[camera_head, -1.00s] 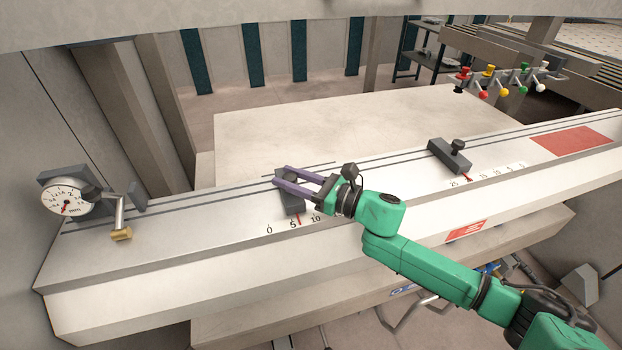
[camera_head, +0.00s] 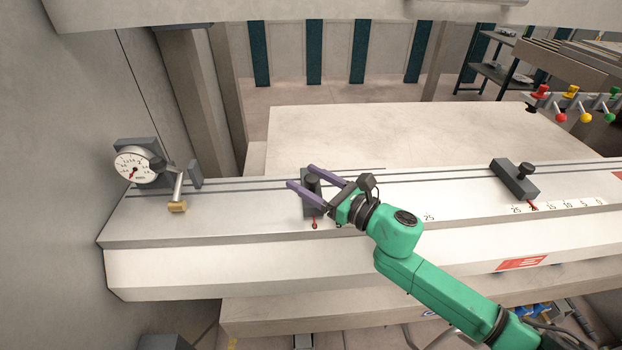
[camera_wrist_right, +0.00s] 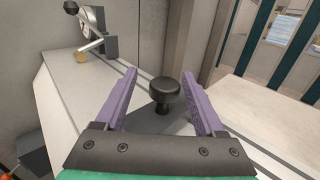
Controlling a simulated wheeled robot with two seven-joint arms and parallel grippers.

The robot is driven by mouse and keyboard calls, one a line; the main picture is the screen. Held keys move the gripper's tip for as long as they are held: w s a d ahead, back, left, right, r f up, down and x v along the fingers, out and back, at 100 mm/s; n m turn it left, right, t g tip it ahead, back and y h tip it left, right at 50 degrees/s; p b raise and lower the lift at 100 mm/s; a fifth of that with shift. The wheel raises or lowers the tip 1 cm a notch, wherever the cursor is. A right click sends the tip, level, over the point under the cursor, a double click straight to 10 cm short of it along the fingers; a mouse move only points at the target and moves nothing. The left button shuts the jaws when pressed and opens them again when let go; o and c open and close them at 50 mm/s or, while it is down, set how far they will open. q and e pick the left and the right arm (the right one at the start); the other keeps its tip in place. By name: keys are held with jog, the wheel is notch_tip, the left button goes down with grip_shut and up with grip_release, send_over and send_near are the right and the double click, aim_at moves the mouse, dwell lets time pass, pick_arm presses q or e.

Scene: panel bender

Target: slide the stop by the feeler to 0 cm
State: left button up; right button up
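The stop by the feeler is a dark block (camera_head: 311,205) with a black knob, on the grooved bench top. Its red pointer (camera_head: 314,224) is at the left end of the visible scale, where no number shows further left. The mark under it is too small to read. My right gripper (camera_head: 300,177) is open, its purple fingers on either side of the knob. In the right wrist view the knob (camera_wrist_right: 165,92) stands between the fingers (camera_wrist_right: 167,78), with gaps showing. The feeler's dial gauge (camera_head: 134,164) with its brass tip (camera_head: 178,207) stands left of the stop. My left gripper is out of view.
A second dark stop (camera_head: 515,180) with a knob sits further right on the bench, by its own scale. Part of the near scale is hidden behind my right gripper and arm. The bench top (camera_head: 240,205) is clear between feeler and near stop.

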jog(key=shift+d, duration=0.1)
jog(key=shift+s+d, duration=0.1)
jog(key=shift+d, duration=0.1)
jog(key=b+v, duration=0.6)
jog(key=v, duration=0.6)
jog(key=shift+s+d+f, duration=0.15)
jog(key=shift+s+f, duration=0.05)
jog(key=shift+s, duration=0.1)
jog(key=shift+s+d+r, duration=0.25)
jog(key=shift+s+d, duration=0.2)
jog(key=shift+d, duration=0.05)
